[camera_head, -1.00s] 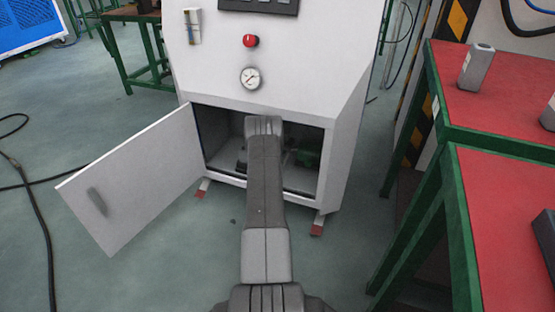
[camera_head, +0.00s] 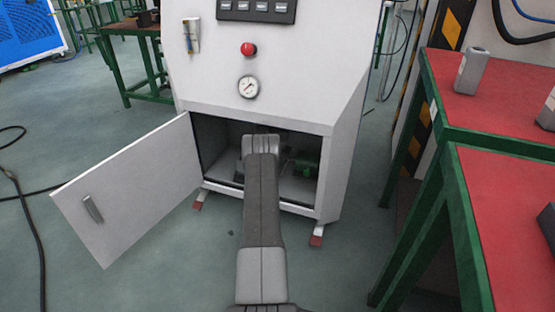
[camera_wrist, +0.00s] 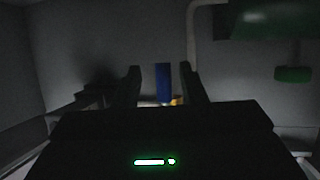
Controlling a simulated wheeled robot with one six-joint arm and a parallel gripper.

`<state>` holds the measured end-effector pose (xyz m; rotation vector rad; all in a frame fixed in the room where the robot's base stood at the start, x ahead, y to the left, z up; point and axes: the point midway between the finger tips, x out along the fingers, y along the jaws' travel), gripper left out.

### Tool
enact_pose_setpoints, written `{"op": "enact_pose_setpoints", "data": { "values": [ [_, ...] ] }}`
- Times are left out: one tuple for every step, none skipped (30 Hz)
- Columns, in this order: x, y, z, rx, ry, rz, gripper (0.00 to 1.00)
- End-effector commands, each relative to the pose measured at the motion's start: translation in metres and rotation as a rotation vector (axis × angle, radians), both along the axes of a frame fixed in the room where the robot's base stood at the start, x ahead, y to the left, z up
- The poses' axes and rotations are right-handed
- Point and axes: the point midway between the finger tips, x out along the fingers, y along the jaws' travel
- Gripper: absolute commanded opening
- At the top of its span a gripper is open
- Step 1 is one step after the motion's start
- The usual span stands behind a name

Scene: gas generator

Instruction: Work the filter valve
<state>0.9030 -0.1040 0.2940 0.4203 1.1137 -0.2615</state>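A blue upright piece (camera_wrist: 163,82), which looks like the filter valve's handle, shows in the wrist view inside the dark cabinet. My gripper (camera_wrist: 161,80) is open, with one finger on each side of the blue piece in the picture. Gaps show on both sides of it; I cannot tell how far beyond the fingertips it is. A small yellowish spot shows at its lower end. In the head view my arm reaches into the lower compartment of the white cabinet (camera_head: 270,104), and hides the gripper and the valve.
The cabinet door (camera_head: 140,185) stands open to the left. In the wrist view a pale pipe (camera_wrist: 192,45) rises behind the right finger, and green parts (camera_wrist: 294,74) are at the right.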

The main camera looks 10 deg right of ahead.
Motion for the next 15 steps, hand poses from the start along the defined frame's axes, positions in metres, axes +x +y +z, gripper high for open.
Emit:
{"op": "enact_pose_setpoints", "data": {
  "values": [
    [0.000, 0.000, 0.000, 0.000, 0.000, -0.001, 0.38],
    [0.000, -0.001, 0.000, 0.000, 0.000, -0.001, 0.38],
    [0.000, -0.001, 0.000, 0.000, 0.000, -0.001, 0.38],
    [0.000, -0.001, 0.000, 0.000, 0.000, -0.001, 0.38],
    [0.000, -0.001, 0.000, 0.000, 0.000, -0.001, 0.38],
    [0.000, -0.001, 0.000, 0.000, 0.000, -0.001, 0.38],
    [0.000, -0.001, 0.000, -0.001, 0.000, -0.001, 0.38],
    [0.000, -0.001, 0.001, -0.001, 0.000, -0.001, 0.38],
    [-0.001, -0.001, 0.002, -0.001, 0.000, -0.001, 0.38],
    [-0.001, -0.001, 0.004, -0.001, 0.000, -0.001, 0.38],
    [-0.001, -0.001, 0.006, -0.001, 0.000, -0.001, 0.38],
    [-0.003, 0.000, 0.009, 0.000, 0.000, -0.001, 0.38],
    [-0.004, 0.000, 0.012, 0.000, 0.001, 0.000, 0.38],
    [-0.005, 0.000, 0.016, 0.000, 0.001, 0.000, 0.38],
    [-0.008, 0.000, 0.014, 0.000, 0.002, 0.000, 0.38]
  ]
}}
